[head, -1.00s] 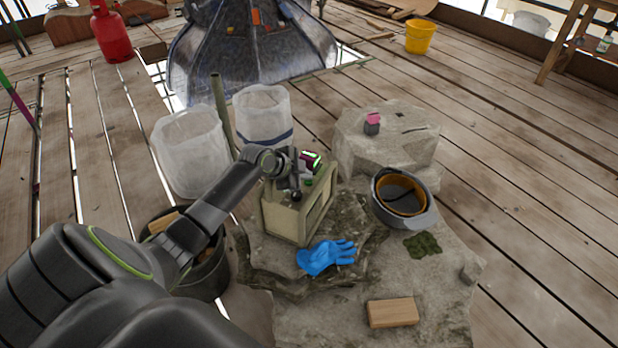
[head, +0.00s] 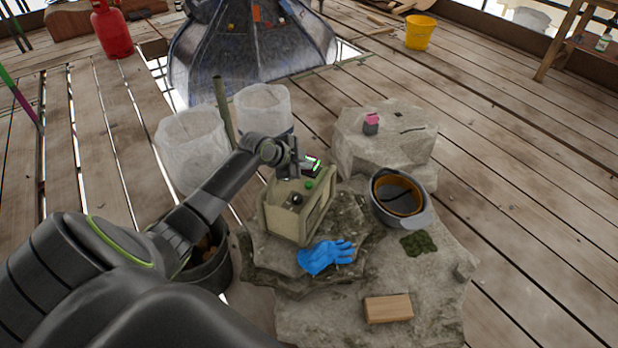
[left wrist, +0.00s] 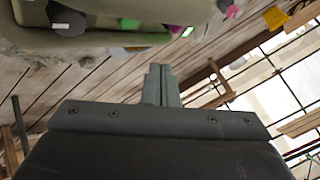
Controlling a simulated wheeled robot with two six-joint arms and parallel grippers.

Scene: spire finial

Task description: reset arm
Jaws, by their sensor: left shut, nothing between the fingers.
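My left arm reaches in from the lower left in the head view. Its gripper (head: 308,168) is above the far end of a beige box-like device (head: 290,217) with a green knob and a dark knob on top. In the left wrist view the two fingers (left wrist: 160,84) are together with nothing between them. The beige device shows upside down along the top of that view (left wrist: 95,38). Whether the gripper touches the device cannot be told. My right gripper is not in view.
The device stands on a grey stone block, with a blue glove (head: 326,257), a wooden block (head: 388,308) and a grey helmet (head: 402,197) around it. White sacks (head: 192,150) and a dark bucket (head: 210,268) stand left.

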